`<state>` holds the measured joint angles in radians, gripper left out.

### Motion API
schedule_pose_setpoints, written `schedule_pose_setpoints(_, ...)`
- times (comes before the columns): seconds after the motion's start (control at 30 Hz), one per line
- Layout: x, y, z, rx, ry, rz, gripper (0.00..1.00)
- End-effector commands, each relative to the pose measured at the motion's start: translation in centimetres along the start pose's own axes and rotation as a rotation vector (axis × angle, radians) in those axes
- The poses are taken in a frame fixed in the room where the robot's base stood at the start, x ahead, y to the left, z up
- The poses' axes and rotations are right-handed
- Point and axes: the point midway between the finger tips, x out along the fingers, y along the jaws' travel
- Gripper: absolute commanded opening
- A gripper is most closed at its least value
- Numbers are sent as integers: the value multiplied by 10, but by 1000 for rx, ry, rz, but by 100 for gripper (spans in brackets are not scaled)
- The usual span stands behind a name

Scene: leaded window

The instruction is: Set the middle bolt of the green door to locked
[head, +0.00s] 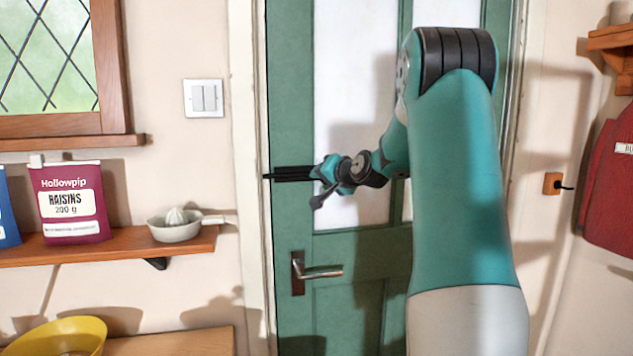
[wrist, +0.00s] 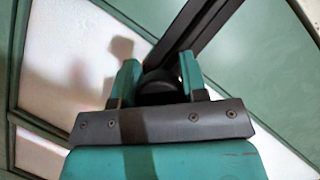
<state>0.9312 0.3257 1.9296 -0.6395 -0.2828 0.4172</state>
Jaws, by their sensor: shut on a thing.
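The green door (head: 380,240) is closed in the head view, with pale panes in its upper part. Its middle bolt (head: 289,174) is a dark horizontal bar at the door's left edge, above the handle. My gripper (head: 324,172) is at the bolt's right end. In the wrist view, my gripper's teal fingers (wrist: 158,74) are shut on the bolt's round black knob (wrist: 158,88), while the dark bolt bar (wrist: 205,25) runs off to the upper right. My gripper hides part of the bolt, and I cannot tell whether its tip enters the frame.
A lever handle (head: 318,272) sits below the bolt. To the left are a light switch (head: 204,98) and a shelf (head: 120,250) with a raisins packet (head: 70,203) and a white juicer (head: 175,227). A red garment (head: 610,190) hangs at right. My arm covers the door's right side.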

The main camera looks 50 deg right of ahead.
Motion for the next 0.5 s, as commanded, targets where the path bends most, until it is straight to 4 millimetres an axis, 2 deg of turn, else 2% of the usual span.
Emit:
schedule_pose_setpoints(0.17,1,-3,3,3,-8,-8,0)
schedule_pose_setpoints(0.2,1,-4,4,3,-9,-8,44)
schedule_pose_setpoints(0.3,1,-3,3,3,-8,-8,65)
schedule_pose_setpoints(0.5,0,-2,2,3,-6,-5,65)
